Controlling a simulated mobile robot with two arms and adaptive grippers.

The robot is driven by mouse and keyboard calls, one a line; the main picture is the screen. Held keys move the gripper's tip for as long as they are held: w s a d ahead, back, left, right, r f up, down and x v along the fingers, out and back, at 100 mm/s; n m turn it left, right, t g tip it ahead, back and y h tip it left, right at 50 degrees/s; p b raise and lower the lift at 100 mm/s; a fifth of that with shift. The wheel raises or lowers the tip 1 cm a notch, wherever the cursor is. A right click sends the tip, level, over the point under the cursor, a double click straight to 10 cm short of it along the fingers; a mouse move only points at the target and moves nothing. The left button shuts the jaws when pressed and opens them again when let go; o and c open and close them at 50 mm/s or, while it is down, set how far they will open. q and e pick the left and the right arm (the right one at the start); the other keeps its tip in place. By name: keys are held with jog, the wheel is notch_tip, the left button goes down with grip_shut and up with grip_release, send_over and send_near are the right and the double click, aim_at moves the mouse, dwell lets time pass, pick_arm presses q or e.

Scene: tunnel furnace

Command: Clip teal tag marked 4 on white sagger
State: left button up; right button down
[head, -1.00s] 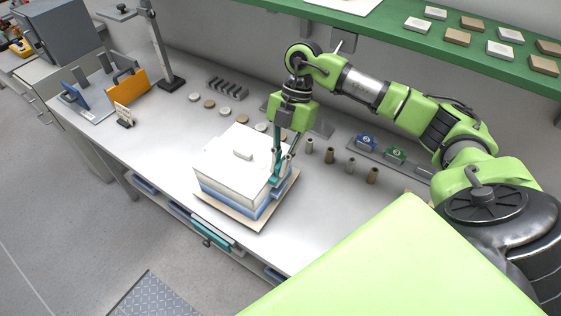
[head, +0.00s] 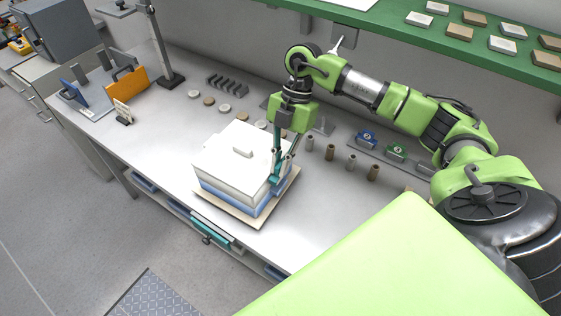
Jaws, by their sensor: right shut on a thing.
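The white sagger (head: 225,160) sits on a thin tan board (head: 257,222) on the bench. It has a white lid with a small raised block on top and a blue band low on its sides. My right gripper (head: 278,178) points down at the sagger's right rim. It is shut on a small teal tag (head: 274,179) at that rim. The fingers hide much of the tag, and its number cannot be read. I cannot tell whether the tag is seated on the wall. My left gripper is not in view.
A blue tag (head: 366,139) and a green tag (head: 396,152) stand on a grey rail to the right. Several small cylinders (head: 330,152) stand nearer, and round discs (head: 225,108) lie behind the sagger. A green shelf (head: 400,45) overhangs the back.

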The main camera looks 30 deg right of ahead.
jog(key=shift+f, duration=0.2)
jog(key=c, duration=2.1)
grip_release()
jog(key=v, duration=1.2)
jog(key=shift+a, duration=0.1)
